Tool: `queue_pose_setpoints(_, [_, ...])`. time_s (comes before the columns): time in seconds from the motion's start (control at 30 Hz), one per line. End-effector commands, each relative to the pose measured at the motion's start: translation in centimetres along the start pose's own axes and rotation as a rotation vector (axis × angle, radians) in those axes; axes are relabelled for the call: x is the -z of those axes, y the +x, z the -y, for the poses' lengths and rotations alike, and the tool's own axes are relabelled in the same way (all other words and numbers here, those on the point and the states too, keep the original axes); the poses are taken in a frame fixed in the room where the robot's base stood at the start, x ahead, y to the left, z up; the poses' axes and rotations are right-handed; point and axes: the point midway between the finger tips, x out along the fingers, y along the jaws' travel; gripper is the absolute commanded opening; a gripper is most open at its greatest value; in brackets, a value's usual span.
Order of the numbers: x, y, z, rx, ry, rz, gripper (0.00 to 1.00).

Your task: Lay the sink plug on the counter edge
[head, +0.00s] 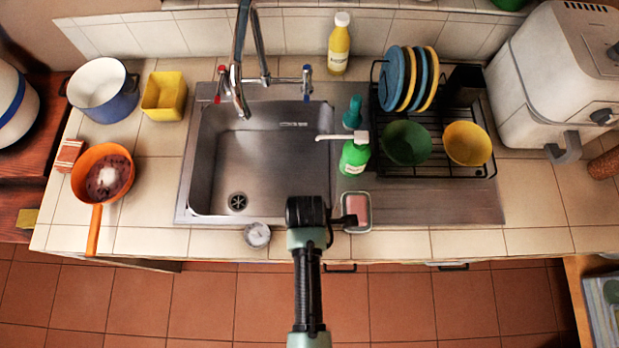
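A small round silvery-white thing (258,235) lies on the tiled counter (150,241) at its front edge, just below the sink's front rim. It looks like the sink plug, but it is too small to be certain. The steel sink (262,165) is empty, and its dark drain (238,202) shows uncovered at the front left of the basin. My gripper (307,205) is over the sink's front rim, to the right of the round thing and apart from it. I see it from above and behind, so its fingers are hidden.
A pink sponge in a dish (356,211) is close right of my gripper. A green soap bottle (354,158) and a dish rack (436,168) stand behind it. A faucet (240,70) rises over the sink. An orange pan (103,173) is left; the counter edge between is mostly clear.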

Motion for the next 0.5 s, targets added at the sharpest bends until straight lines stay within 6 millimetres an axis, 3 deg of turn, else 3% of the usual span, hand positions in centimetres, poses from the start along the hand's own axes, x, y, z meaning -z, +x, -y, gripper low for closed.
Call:
queue_pose_setpoints(0.4, [0.02, 0.61, -0.06, -0.001, 0.0, 0.0, 0.0])
queue_pose_setpoints(0.43, [0.02, 0.5, -0.06, -0.002, 0.0, 0.0, 0.19])
queue_pose_setpoints(0.5, [0.02, 0.47, -0.06, -0.002, 0.0, 0.0, 0.32])
